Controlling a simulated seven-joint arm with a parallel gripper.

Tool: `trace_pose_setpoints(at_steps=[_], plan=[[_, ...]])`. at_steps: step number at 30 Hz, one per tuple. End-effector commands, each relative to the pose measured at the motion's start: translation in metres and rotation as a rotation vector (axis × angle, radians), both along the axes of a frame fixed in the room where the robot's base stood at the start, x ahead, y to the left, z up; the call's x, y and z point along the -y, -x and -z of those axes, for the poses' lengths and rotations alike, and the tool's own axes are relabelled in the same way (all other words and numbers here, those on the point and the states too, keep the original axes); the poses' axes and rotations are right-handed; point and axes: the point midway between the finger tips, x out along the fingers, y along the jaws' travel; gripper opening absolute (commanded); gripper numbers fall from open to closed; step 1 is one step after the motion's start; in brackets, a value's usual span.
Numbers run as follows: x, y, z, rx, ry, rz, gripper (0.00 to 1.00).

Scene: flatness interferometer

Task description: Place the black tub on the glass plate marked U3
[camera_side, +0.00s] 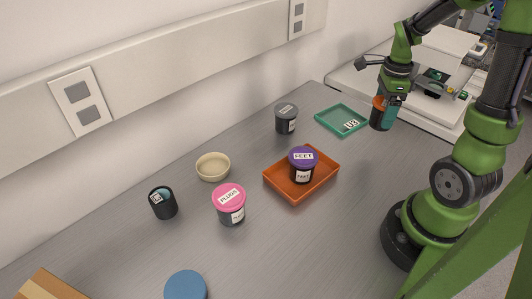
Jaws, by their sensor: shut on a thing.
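My gripper (386,102) is at the upper right, pointing down and shut on a small dark tub (378,120) with an orange-brown upper part. A teal piece covers the right side of this tub, and I cannot tell if it is a finger or part of the tub. The green square plate (325,121) bears a white label that seems to read U3. It lies flat on the bench, just left of the held tub, and looks empty. The held tub appears above the bench, to the right of the plate; its exact height is unclear.
An orange tray (282,186) holds a purple-lidded tub (303,160). A grey-lidded tub (286,118) stands left of the plate. A pink-lidded tub (230,200), cream bowl (213,168), black cup (164,206) and blue round thing (186,286) are farther left. A white machine (425,90) stands behind my gripper.

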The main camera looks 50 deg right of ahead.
Motion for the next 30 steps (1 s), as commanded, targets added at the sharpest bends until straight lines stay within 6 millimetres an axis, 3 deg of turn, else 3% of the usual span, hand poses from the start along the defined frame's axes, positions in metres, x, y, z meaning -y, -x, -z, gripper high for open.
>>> trace_pose_setpoints(at_steps=[1,3,9,14,24,30], plan=[[-0.018,-0.005,0.006,-0.003,-0.002,0.003,0.48],[-0.033,-0.008,0.012,-0.003,0.001,0.043,0.48],[-0.042,-0.006,0.021,0.002,0.010,0.182,0.48],[-0.028,-0.024,0.023,0.003,0.016,0.221,0.48],[0.023,-0.099,0.032,0.006,0.014,0.219,0.48],[0.044,-0.131,0.035,0.006,0.015,0.218,0.48]])
